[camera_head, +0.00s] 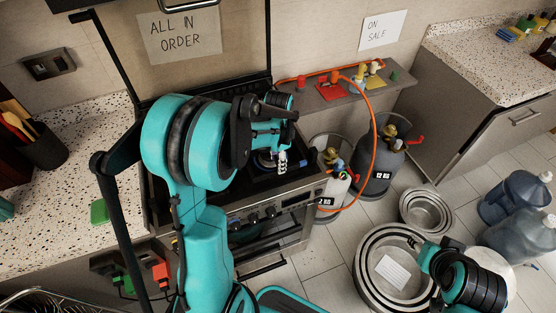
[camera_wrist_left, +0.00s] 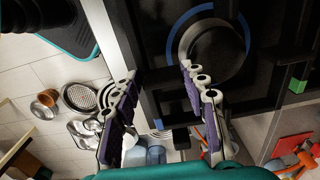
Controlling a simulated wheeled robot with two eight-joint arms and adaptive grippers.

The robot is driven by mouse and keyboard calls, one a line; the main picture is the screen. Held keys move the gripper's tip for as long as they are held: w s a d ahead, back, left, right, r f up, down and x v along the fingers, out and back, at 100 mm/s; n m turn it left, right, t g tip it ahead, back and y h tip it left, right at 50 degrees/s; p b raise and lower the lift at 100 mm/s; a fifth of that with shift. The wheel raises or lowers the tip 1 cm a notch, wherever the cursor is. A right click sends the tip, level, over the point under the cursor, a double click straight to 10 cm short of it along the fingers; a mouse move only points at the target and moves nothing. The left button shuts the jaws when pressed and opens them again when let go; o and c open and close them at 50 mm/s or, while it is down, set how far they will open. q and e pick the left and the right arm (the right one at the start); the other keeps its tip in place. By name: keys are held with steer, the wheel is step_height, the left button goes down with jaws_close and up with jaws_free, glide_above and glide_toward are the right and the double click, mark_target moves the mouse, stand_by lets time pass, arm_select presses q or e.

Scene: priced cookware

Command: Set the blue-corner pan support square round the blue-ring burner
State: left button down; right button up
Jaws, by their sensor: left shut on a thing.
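The blue-ring burner (camera_wrist_left: 211,48) shows on the black hob in the left wrist view, with blue arcs round a dark round centre. My left gripper (camera_head: 283,160) is over the hob in the head view. Its fingers (camera_wrist_left: 161,78) stand apart in the wrist view, with dark bar between them. I cannot tell whether the support touches the hob.
Two gas cylinders (camera_head: 376,165) with an orange hose (camera_head: 371,120) stand right of the cooker (camera_head: 300,212). Steel pots (camera_head: 365,268) and water bottles (camera_head: 505,195) stand on the floor. A green item (camera_head: 98,211) lies on the left counter (camera_head: 75,235).

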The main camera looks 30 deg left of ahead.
arm_select(q)
steer(key=shift+f, duration=0.1)
steer(key=shift+f+b, duration=0.3)
steer(key=shift+b, duration=0.05)
steer(key=shift+f, duration=0.15)
stand_by(1.3)
steer(key=shift+r+p, duration=1.2)
steer(key=shift+r, duration=0.8)
steer(key=shift+s, duration=0.1)
steer(key=shift+f, duration=0.2)
steer(key=shift+f+b, duration=1.25)
